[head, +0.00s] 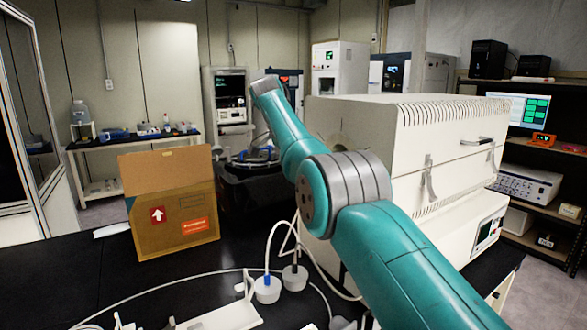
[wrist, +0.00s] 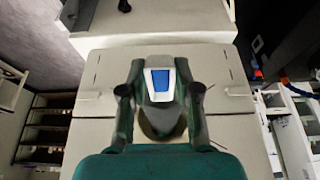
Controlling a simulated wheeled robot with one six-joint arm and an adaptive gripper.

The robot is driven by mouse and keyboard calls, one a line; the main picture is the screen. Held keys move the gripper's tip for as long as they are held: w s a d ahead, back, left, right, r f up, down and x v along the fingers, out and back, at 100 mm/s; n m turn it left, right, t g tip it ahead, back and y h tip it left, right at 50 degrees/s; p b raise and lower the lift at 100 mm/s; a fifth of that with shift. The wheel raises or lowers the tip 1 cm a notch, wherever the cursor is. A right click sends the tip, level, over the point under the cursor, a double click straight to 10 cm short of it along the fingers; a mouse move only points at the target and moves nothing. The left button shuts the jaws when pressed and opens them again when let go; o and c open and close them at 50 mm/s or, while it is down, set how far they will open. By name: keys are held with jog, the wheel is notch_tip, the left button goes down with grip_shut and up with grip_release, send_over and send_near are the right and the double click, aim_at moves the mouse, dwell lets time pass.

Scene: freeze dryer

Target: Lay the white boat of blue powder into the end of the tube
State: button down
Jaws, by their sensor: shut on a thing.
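In the wrist view my gripper (wrist: 160,92) is shut on a small white boat (wrist: 160,94), with a finger on each side. Blue powder (wrist: 160,79) fills the boat's middle. The boat is held in front of the pale box furnace (wrist: 92,85). A round tan opening with a dark inside, seemingly the tube end (wrist: 160,130), shows below the boat, partly hidden by my gripper. The boat looks apart from it, but I cannot tell the distance. In the head view the furnace (head: 440,130) stands right of centre. My arm hides part of it, and my gripper and the boat cannot be made out.
An open cardboard box (head: 175,220) stands on the black bench at left. White round weights or caps (head: 267,290) with cables and a white stand (head: 225,315) lie near the front. Shelves with a monitor (head: 520,112) stand at right.

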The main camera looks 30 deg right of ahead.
jog(key=c, duration=0.7)
grip_release()
jog(key=shift+c, duration=0.2)
